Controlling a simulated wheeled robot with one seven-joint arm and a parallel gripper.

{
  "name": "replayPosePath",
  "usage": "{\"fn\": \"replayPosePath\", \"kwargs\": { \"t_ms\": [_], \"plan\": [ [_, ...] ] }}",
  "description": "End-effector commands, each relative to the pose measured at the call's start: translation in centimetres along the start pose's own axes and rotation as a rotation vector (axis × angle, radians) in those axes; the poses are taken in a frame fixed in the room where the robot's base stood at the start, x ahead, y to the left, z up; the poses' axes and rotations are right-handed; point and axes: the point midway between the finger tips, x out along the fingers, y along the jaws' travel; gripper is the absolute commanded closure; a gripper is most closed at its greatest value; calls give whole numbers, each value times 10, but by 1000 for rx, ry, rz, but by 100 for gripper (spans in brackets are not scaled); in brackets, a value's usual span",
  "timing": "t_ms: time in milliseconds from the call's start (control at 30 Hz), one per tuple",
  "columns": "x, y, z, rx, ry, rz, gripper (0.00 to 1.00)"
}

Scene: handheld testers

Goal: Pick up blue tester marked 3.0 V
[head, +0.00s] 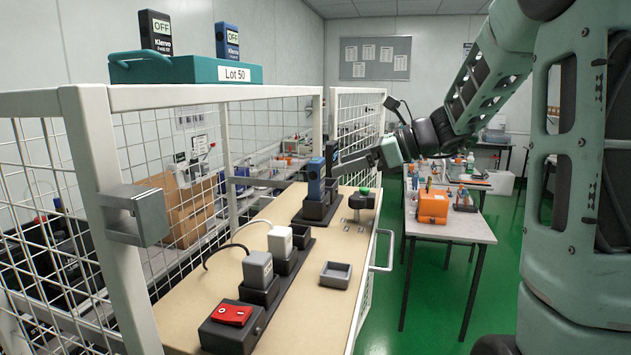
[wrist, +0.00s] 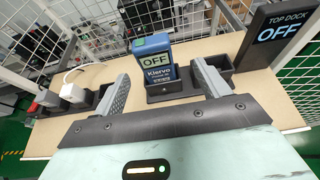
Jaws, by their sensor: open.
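A blue tester (wrist: 157,64) with a green top and a screen reading OFF stands upright in a black dock (wrist: 172,90) in the wrist view. Its small label is too small to read for a voltage. In the head view this blue tester (head: 316,178) stands on the bench inside the mesh cage. My gripper (wrist: 162,86) is open, its two grey fingers apart on either side of the tester and nearer the camera, with nothing held. In the head view my gripper (head: 346,164) reaches in from the right, close beside the tester.
A teal bin (head: 185,71) marked Lot 50 on the cage top holds a black tester (head: 156,32) and another blue tester (head: 228,41), both reading OFF. A TOP DOCK display (wrist: 283,38) stands right of the dock. White and grey plugs and a red switch (head: 232,314) stand nearer on the bench.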

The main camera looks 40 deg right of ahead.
Motion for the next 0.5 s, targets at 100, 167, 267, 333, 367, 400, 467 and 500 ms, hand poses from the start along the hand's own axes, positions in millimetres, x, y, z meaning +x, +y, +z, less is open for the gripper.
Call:
{"fn": "replayPosePath", "kwargs": {
  "t_ms": [100, 167, 267, 333, 367, 400, 467, 500],
  "plan": [
    [22, 1, 2, 2, 2, 4, 25],
    [30, 1, 1, 2, 1, 3, 25],
    [38, 1, 1, 0, 1, 2, 25],
    [41, 1, 1, 0, 1, 2, 25],
    [43, 2, 1, 0, 1, 2, 25],
    [46, 2, 2, 1, 2, 3, 25],
    [53, 4, 4, 2, 1, 4, 25],
    [59, 6, 5, 2, 2, 5, 25]
  ]
}}
